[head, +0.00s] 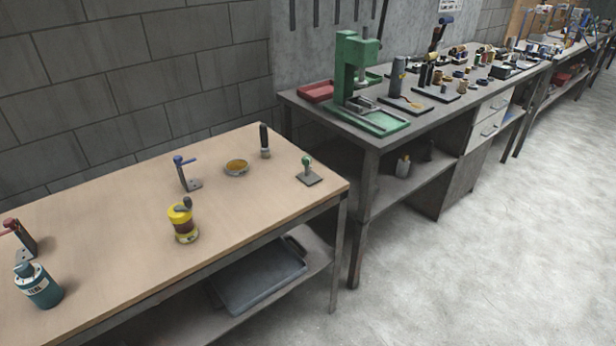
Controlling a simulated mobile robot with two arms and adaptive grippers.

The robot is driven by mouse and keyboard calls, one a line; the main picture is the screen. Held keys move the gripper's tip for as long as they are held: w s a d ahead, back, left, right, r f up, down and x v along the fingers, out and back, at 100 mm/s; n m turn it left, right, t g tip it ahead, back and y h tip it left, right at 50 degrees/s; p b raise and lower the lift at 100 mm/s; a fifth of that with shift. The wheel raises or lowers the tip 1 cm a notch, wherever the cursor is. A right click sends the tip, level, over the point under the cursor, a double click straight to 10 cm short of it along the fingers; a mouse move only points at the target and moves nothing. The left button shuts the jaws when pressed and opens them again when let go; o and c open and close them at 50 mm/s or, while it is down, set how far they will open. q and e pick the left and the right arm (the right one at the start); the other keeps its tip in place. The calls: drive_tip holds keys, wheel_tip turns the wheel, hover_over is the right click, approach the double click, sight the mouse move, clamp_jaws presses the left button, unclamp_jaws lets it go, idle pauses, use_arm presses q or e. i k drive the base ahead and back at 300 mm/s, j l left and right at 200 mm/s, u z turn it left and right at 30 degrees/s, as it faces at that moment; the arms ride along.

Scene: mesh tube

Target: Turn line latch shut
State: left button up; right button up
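Nothing in view is clearly marked as the line latch, and I cannot tell which fitting it is. A blue-handled fitting (186,172) on a grey metal bracket stands upright near the middle of the wooden table (110,225), its handle pointing sideways. A similar red-handled fitting (20,240) stands at the table's left end, partly cut by the picture edge. Whether either is open or shut is too small to tell. Neither of my grippers shows in the head view.
A teal bottle (38,287) stands beside the red-handled fitting. A yellow-topped jar (183,222), a shallow amber dish (237,167), a dark-handled tool (264,141) and a green-knobbed plate (308,172) share the table. A green press (350,75) stands on the bench behind. Floor at right is clear.

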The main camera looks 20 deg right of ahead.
sight(307, 160)
drive_tip(key=i+l, duration=0.15)
drive_tip(key=l, duration=0.25)
drive_tip(key=i+l+z, duration=0.15)
drive_tip(key=l, duration=0.25)
drive_tip(key=i+l, duration=0.25)
drive_tip(key=l, duration=0.15)
drive_tip(key=k+z, duration=0.05)
